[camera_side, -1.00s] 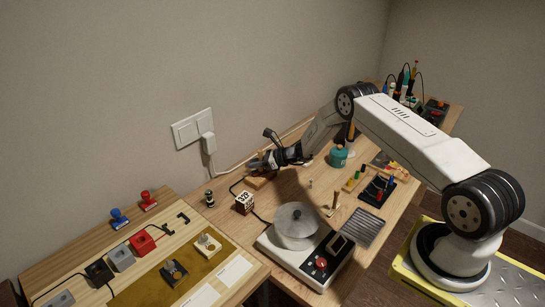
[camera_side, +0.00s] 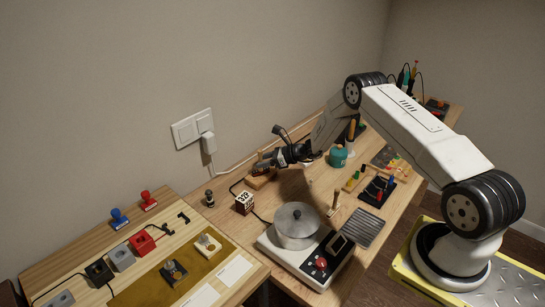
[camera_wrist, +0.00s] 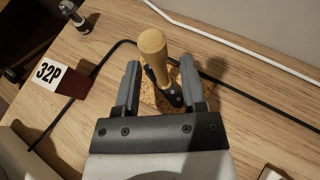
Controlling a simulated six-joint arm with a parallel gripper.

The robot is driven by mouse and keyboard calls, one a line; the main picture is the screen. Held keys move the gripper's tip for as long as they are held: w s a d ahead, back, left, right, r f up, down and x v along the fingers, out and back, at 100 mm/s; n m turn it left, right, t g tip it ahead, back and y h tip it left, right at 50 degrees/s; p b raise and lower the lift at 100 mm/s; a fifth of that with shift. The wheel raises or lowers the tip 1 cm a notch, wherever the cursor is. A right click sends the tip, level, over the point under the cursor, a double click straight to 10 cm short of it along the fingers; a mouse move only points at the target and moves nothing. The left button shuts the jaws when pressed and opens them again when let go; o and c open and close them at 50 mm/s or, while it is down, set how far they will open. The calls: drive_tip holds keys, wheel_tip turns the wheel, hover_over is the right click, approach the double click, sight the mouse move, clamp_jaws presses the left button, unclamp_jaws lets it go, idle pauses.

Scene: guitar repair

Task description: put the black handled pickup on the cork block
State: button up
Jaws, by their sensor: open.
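The black pickup (camera_wrist: 172,97) with a pale wooden handle (camera_wrist: 153,45) appears to rest on the cork block (camera_wrist: 148,94), handle up, in the wrist view. My gripper (camera_wrist: 160,62) is open, with one finger on each side of the handled pickup and visible gaps between. In the side view the cork block (camera_side: 262,180) lies on the bench near the wall, and my gripper (camera_side: 268,160) is just above and right of it. The pickup's black part is too small to make out there.
A dark red block marked 32P (camera_wrist: 62,78) sits left of the cork, also seen in the side view (camera_side: 244,203). A black cable (camera_wrist: 100,68) runs behind the cork. A turntable device with a metal pot (camera_side: 297,222) stands in front. Bare wood surrounds the cork's right side.

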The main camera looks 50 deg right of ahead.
drive_tip(key=v, duration=0.9)
drive_tip(key=shift+w, duration=0.1)
idle(0.3)
drive_tip(key=s+a+r+n+g, duration=0.3)
drive_tip(key=s+a+n+g, duration=0.1)
drive_tip(key=a+n, duration=0.25)
drive_tip(key=s+a+r+n+g, duration=0.4)
drive_tip(key=s+a+n, duration=0.15)
drive_tip(key=a, duration=0.25)
drive_tip(key=s+a+r+n+h, duration=0.2)
drive_tip(key=s+r+n+h, duration=0.1)
drive_tip(key=s+n, duration=0.4)
drive_tip(key=s+a+r+n+h, duration=0.3)
drive_tip(key=s+n, duration=0.4)
drive_tip(key=n, duration=0.3)
drive_tip(key=shift+a+r+n+g+h, duration=0.2)
drive_tip(key=shift+r+n+g+h, duration=0.25)
drive_tip(key=shift+r, duration=0.45)
